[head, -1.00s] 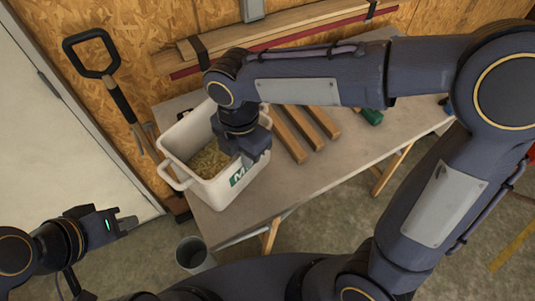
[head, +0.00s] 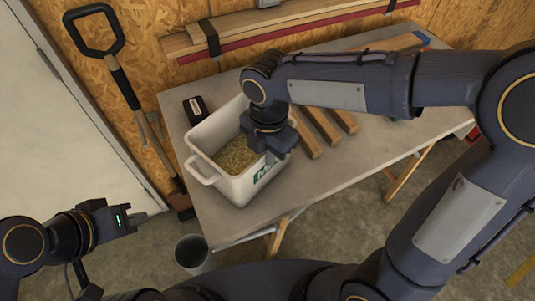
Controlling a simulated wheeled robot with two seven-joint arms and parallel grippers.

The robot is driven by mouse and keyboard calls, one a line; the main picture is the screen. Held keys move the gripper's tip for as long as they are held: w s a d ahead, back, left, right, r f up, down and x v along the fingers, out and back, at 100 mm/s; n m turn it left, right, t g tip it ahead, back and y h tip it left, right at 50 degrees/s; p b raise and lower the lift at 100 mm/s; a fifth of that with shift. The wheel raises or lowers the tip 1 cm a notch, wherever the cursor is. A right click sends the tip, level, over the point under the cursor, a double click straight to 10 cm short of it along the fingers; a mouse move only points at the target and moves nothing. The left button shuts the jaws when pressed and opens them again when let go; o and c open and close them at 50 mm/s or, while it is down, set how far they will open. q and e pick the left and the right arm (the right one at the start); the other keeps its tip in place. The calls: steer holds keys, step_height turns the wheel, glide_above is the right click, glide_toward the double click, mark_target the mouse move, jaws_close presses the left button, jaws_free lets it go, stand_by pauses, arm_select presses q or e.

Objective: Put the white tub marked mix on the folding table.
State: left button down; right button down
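The white tub (head: 219,177) with dark green lettering, of which a large M shows, stands over the left part of the folding table (head: 318,181). It looks upright and has straw-coloured loose stuff inside. I cannot tell whether its base touches the tabletop. My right gripper (head: 276,153) points down at the tub's right wall and appears shut on its rim; the fingertips are partly hidden. My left gripper (head: 146,217) is at the lower left, away from the tub and table. Its fingers look close together, but the gap cannot be seen.
A black box (head: 195,109) lies behind the tub on the table. Wooden blocks (head: 318,130) lie to its right, close to my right gripper. A grey bucket (head: 192,253) stands on the floor by the table's front left corner. A shovel (head: 123,92) leans on the wall. The table's front right is clear.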

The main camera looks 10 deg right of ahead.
steer(key=c, duration=1.6)
jaws_free()
steer(key=shift+a+f, duration=0.1)
steer(key=shift+c, duration=0.2)
step_height(320, 180, up, 12)
steer(key=shift+r+p, duration=0.15)
steer(key=shift+p, duration=0.35)
steer(key=s+d+f+m+t+y, duration=0.2)
steer(key=s+d+f+m, duration=0.2)
steer(key=m, duration=1)
steer(key=s+d+f+m+t+y, duration=0.1)
steer(key=s+d+f+m+t, duration=0.2)
steer(key=s+d+m, duration=0.5)
steer(key=shift+s+d+f+m+t+y, duration=0.35)
steer(key=shift+d+f+m, duration=0.85)
steer(key=shift+m, duration=1.7)
